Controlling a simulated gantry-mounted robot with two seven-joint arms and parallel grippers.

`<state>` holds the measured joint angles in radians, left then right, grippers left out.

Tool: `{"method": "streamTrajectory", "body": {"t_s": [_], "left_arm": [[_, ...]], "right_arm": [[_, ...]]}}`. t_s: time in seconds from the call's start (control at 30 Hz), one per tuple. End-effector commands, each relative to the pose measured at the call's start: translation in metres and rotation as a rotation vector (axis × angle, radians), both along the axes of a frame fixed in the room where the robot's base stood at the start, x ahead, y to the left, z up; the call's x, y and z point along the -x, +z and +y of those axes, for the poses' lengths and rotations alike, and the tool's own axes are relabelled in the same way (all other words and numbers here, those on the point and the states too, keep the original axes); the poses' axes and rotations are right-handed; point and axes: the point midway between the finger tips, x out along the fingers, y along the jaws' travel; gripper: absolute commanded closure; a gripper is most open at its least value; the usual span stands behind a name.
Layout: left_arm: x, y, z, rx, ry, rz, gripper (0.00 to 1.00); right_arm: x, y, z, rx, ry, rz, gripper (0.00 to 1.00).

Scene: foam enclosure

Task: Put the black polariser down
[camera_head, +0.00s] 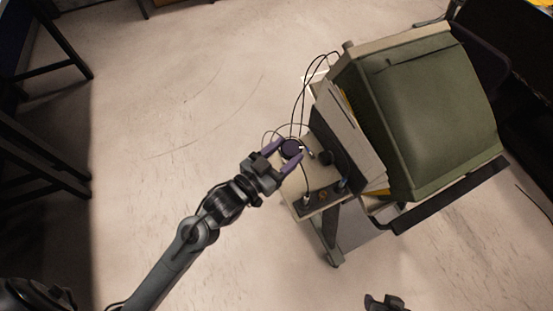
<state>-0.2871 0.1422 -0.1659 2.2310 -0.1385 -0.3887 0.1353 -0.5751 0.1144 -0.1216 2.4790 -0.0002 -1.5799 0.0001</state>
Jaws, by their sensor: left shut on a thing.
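The black polariser (291,149) looks like a small dark round disc. It sits between the purple fingers of my left gripper (292,148), which is shut on it. The gripper is over the near left edge of a small cart's pale shelf (290,184). I cannot tell whether the disc touches the shelf. A dark piece at the bottom edge (385,303) seems to be part of my right gripper; its fingers do not show clearly.
A second dark round part (325,157) is on the cart just right of the disc. A strip with knobs (322,196) lies along the shelf's near side. Thin black cables (296,105) loop behind. A large green-covered box (430,110) fills the cart's right.

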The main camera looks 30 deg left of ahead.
Motion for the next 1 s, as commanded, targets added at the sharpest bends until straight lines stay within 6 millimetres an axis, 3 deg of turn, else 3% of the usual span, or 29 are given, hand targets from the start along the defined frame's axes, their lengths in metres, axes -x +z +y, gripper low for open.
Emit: {"method": "streamTrajectory", "body": {"t_s": [0.03, 0.3, 0.47, 0.8, 1.0], "left_arm": [[0.000, -0.018, 0.000, 0.000, -0.002, -0.001, 0.72], [0.000, -0.053, 0.000, -0.001, -0.005, -0.001, 0.72], [-0.001, -0.065, 0.001, -0.001, -0.004, 0.000, 0.72], [-0.001, -0.109, 0.001, -0.001, -0.004, 0.001, 0.72], [-0.001, -0.120, 0.001, -0.001, -0.004, -0.002, 0.72]], "right_arm": [[0.000, -0.019, 0.000, 0.000, 0.000, -0.001, 0.57], [0.003, -0.057, -0.003, 0.009, 0.003, 0.009, 0.57], [0.005, -0.068, -0.004, 0.015, 0.007, 0.013, 0.57], [0.002, -0.087, -0.002, 0.007, 0.003, 0.004, 0.57], [0.002, -0.091, -0.001, 0.004, 0.001, 0.004, 0.57]]}}
